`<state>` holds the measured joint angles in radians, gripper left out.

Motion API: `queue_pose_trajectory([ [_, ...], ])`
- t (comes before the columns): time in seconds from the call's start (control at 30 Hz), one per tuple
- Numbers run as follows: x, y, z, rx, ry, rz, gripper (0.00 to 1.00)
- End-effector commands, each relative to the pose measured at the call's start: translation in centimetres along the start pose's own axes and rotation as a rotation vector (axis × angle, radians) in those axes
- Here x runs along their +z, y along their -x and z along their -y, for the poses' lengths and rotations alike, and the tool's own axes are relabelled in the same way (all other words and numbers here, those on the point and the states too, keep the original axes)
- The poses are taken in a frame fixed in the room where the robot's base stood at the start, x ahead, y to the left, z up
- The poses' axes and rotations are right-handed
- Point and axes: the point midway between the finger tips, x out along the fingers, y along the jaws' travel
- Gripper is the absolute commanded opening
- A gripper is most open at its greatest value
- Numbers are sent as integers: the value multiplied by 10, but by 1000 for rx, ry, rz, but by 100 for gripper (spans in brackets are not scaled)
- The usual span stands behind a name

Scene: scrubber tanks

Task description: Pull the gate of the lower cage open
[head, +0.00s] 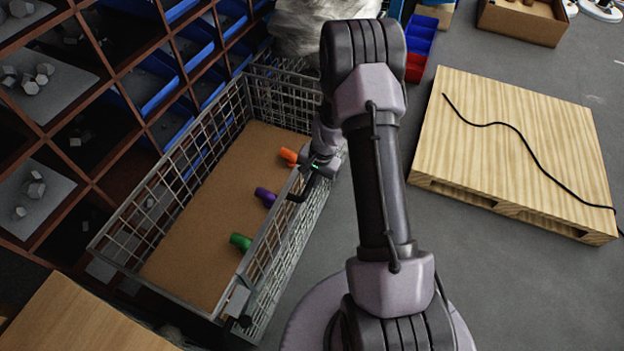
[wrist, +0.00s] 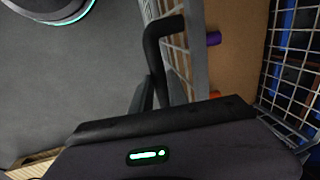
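The wire cage (head: 243,100) stands left of centre in the head view, with a brown floor. Its right-hand mesh side, the gate (head: 285,250), looks upright and in line with the cage; I cannot tell if it is slightly ajar. A black bent handle (wrist: 167,45) sticks out from it, also seen in the head view (head: 296,196). My gripper (wrist: 158,88) is at the handle, outside the cage. Its dark fingers lie close on both sides of the bar and look shut on it. The actual contact is partly hidden.
Orange (head: 288,155), purple (head: 265,196) and green (head: 240,242) pieces lie in the cage near the gate. A shelf rack (head: 110,85) with blue bins stands behind at left. A wooden pallet (head: 530,150) lies at right. Grey floor is clear between.

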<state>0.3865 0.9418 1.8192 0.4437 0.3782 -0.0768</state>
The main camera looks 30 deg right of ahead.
Motion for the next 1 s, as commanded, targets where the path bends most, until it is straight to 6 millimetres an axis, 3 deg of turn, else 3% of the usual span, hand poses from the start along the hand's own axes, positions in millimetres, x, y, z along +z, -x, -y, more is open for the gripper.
queue_pose_trajectory([
  [0.07, 0, 0, 0, 0, 0, 0, 0],
  [1.0, 0, 0, 0, 0, 0, 0, 0],
])
